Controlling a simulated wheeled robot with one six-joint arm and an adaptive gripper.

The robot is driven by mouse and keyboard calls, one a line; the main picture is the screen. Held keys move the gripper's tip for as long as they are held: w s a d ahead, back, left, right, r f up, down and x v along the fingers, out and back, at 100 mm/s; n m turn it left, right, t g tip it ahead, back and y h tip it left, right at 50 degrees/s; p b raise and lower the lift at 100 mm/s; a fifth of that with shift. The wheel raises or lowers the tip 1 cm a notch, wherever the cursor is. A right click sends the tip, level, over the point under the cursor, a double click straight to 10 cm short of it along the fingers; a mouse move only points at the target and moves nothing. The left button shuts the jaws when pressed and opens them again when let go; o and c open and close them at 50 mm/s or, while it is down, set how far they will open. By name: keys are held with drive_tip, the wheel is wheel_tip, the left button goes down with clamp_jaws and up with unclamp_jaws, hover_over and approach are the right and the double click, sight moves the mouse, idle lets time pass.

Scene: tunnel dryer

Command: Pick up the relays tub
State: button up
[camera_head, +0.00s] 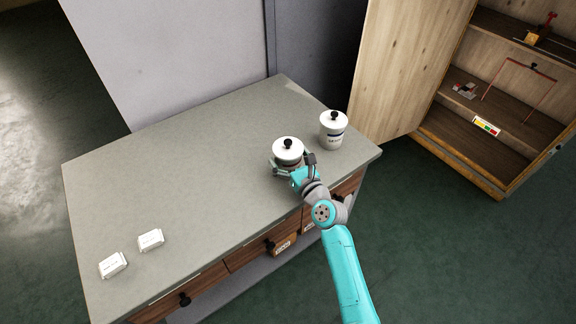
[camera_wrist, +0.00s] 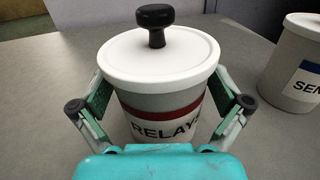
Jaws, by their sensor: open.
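The relays tub (camera_wrist: 160,100) is a white tub with a red band, a "RELAY" label, a white lid and a black knob. It stands upright on the grey counter, and it also shows in the head view (camera_head: 288,150). My gripper (camera_wrist: 160,112) is open, with one finger on each side of the tub below the lid. In the head view my gripper (camera_head: 290,168) reaches the tub from the front right. The lower part of the tub is hidden by my gripper in the wrist view.
A second lidded tub (camera_head: 333,131) with a blue band, label starting "SEN", stands close by to the right. Two small white boxes (camera_head: 150,240) (camera_head: 113,265) lie at the counter's near left. The counter (camera_head: 190,160) is otherwise clear. An open wooden cabinet (camera_head: 490,140) stands at right.

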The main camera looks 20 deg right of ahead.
drive_tip(key=c, duration=1.4)
drive_tip(key=shift+r, duration=0.1)
drive_tip(key=shift+r, duration=0.1)
